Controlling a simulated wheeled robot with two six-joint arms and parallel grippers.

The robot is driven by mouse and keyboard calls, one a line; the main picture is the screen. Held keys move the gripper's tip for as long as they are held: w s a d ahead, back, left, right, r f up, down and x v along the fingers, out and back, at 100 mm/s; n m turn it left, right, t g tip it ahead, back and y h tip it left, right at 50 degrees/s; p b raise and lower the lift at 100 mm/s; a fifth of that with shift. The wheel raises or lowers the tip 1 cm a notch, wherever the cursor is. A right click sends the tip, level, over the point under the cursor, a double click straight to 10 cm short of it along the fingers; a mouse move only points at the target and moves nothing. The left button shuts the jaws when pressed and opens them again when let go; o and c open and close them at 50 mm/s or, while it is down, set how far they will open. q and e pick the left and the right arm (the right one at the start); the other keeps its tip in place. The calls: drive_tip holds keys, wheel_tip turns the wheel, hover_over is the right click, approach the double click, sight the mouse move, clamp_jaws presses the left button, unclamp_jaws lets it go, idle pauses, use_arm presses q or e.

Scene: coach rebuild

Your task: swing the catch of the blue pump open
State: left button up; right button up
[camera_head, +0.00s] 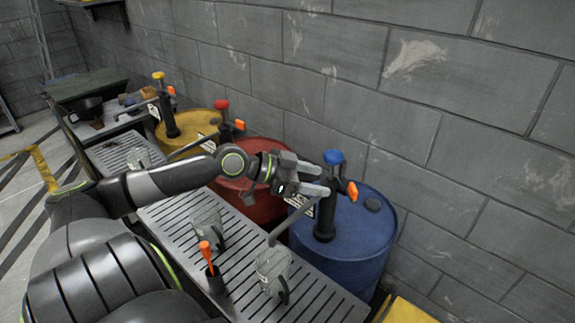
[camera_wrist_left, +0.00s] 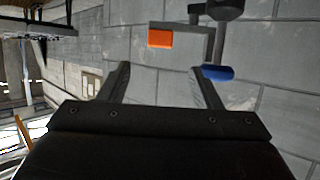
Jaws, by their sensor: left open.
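The blue pump (camera_head: 324,214) stands upright on the blue drum (camera_head: 362,247), with a blue knob (camera_head: 333,157) on top. Its orange catch (camera_head: 352,190) sticks out on the right side of the pump head. My left gripper (camera_head: 312,188) is open beside the pump head, to its left, and hides part of the post. In the left wrist view, the orange catch (camera_wrist_left: 160,38) lies ahead of and between the open fingers (camera_wrist_left: 158,69), apart from them. The blue knob (camera_wrist_left: 217,73) is close to the right finger's tip. My right gripper is not in view.
A red drum (camera_head: 262,205) with a red-knobbed pump (camera_head: 221,104) and a yellow drum (camera_head: 186,127) stand further left. A slatted bench (camera_head: 180,213) runs in front, bearing metal jugs (camera_head: 272,268) and an orange-handled thing (camera_head: 205,247). A block wall (camera_head: 440,130) closes the back.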

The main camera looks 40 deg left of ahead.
use_arm(q)
drive_tip(key=p+v, duration=0.5)
drive_tip(key=v, duration=0.1)
drive_tip(key=shift+s+p, duration=0.15)
drive_tip(key=shift+p, duration=0.15)
drive_tip(key=shift+a, duration=0.1)
